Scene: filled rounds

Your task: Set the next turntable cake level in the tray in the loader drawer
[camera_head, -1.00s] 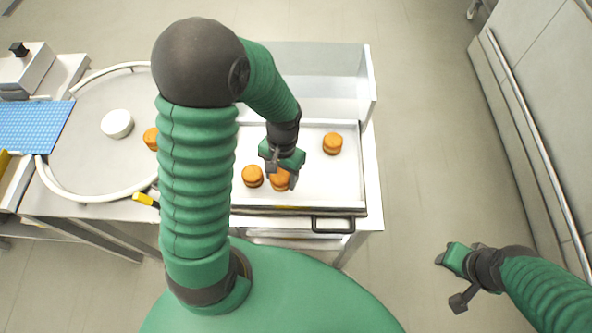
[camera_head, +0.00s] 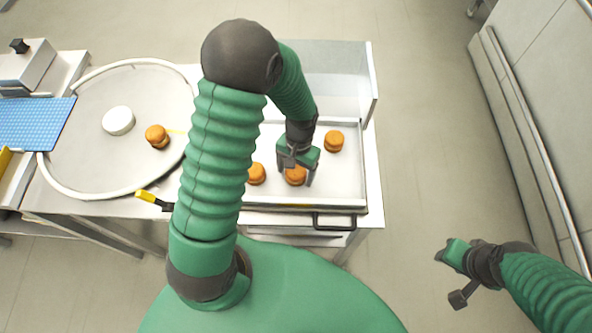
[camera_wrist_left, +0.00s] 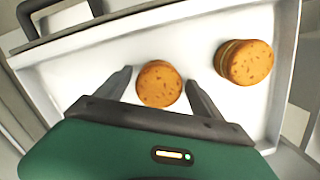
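The orange-brown round cakes have a paler middle band. One cake (camera_head: 157,136) sits on the grey round turntable (camera_head: 85,165). The white tray (camera_head: 342,186) lies in the loader drawer (camera_head: 372,206) and holds several cakes, including a left one (camera_head: 256,174) and a far right one (camera_head: 334,141). My left gripper (camera_head: 296,176) is low over the tray around a third cake (camera_head: 295,175). In the left wrist view this cake (camera_wrist_left: 158,84) stands between the spread fingers with narrow gaps, looking level; another cake (camera_wrist_left: 245,62) is beside it. My right gripper (camera_head: 445,256) hangs clear right; its fingers are unclear.
A white round dish (camera_head: 118,120) stands on the turntable. A yellow-handled tool (camera_head: 152,199) lies at the table's front edge. A blue mat (camera_head: 35,123) is at far left. The drawer handle (camera_head: 334,221) sticks out in front. The tray's right part has bare room.

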